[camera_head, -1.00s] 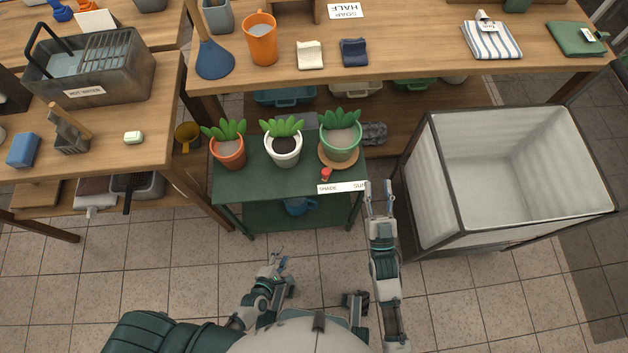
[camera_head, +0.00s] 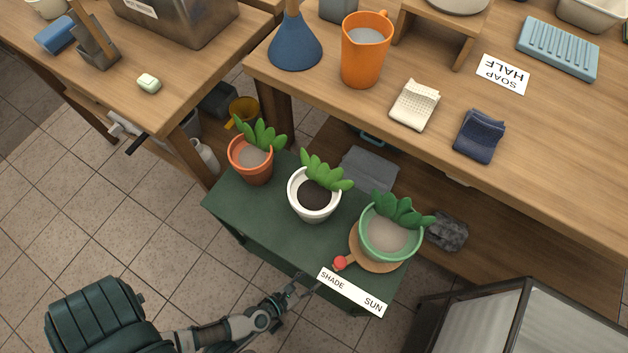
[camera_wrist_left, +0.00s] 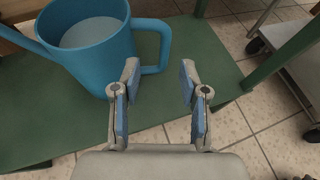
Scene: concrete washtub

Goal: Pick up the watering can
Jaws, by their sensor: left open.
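The blue watering can (camera_wrist_left: 95,60) stands on the lower green shelf (camera_wrist_left: 205,50) in the left wrist view. Its handle loop is on the right side and its spout points left; pale water shows inside. In the head view the can is hidden under the top of the green plant stand (camera_head: 270,225). My left gripper (camera_wrist_left: 160,78) is open and empty, its fingertips just short of the handle, which lies ahead between them. In the head view my left gripper (camera_head: 303,286) is at the stand's front edge. My right gripper is not in view.
Three potted plants, terracotta (camera_head: 252,165), white (camera_head: 314,202) and green (camera_head: 388,240), stand on the stand's top. A SHADE/SUN label (camera_head: 352,292) runs along its front edge. A wooden bench (camera_head: 560,160) lies behind, and a framed bin (camera_head: 480,320) is at lower right.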

